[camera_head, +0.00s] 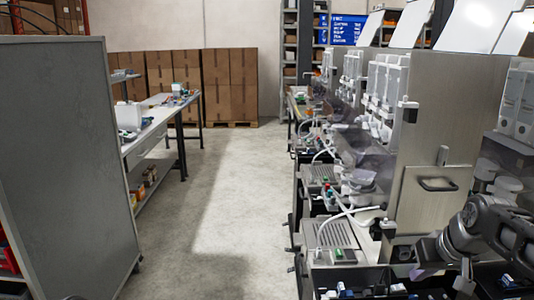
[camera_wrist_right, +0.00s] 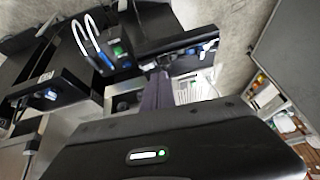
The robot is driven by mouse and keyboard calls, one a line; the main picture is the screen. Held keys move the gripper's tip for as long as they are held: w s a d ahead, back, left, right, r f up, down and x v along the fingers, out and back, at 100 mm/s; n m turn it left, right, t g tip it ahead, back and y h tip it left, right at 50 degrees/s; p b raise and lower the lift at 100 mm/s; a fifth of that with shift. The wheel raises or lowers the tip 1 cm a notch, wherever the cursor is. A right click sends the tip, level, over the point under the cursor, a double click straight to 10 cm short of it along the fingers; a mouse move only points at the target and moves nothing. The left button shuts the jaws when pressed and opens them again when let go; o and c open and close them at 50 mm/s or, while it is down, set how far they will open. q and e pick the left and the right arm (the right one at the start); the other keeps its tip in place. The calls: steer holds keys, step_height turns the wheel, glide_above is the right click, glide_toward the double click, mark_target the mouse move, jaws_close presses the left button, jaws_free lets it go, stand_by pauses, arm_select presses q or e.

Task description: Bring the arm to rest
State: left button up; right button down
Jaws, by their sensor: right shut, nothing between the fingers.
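My right arm (camera_head: 505,225) comes in at the lower right of the head view, beside the front dispenser station. Its gripper (camera_head: 464,274) points down over the dark bins at the station's front edge. The right gripper is shut and holds nothing. My left arm and gripper are not in view.
A row of dispenser stations with a steel panel (camera_head: 432,200) and drip trays (camera_head: 338,232) runs along the right. Black bins (camera_head: 375,280) hold small parts. A grey partition (camera_head: 65,160) and a workbench (camera_head: 150,125) stand left. The floor aisle (camera_head: 215,200) between is clear.

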steer(key=w+a+f+t, duration=0.1)
steer(key=w+a+f, duration=0.45)
steer(key=f, duration=0.45)
steer(key=s+a+f+m+y, duration=0.1)
steer(key=s+a+f, duration=0.1)
steer(key=a+f, duration=0.45)
steer(key=s+a+f+y, duration=0.1)
steer(key=s+a+f, duration=0.15)
steer(key=f, duration=0.65)
steer(key=s+a+f+g, duration=0.2)
steer(key=s+a+f, duration=0.2)
steer(key=s+f, duration=0.2)
steer(key=s+a+f+g+y, duration=0.1)
steer(key=s+a+f+g, duration=0.1)
steer(key=s+a+f, duration=0.2)
steer(key=s+a+f+g, duration=0.2)
steer(key=s+a+f, duration=0.2)
steer(key=s+f, duration=0.6)
steer(key=s, duration=0.6)
steer(key=shift+a+y, duration=0.3)
steer(key=shift+a, duration=0.05)
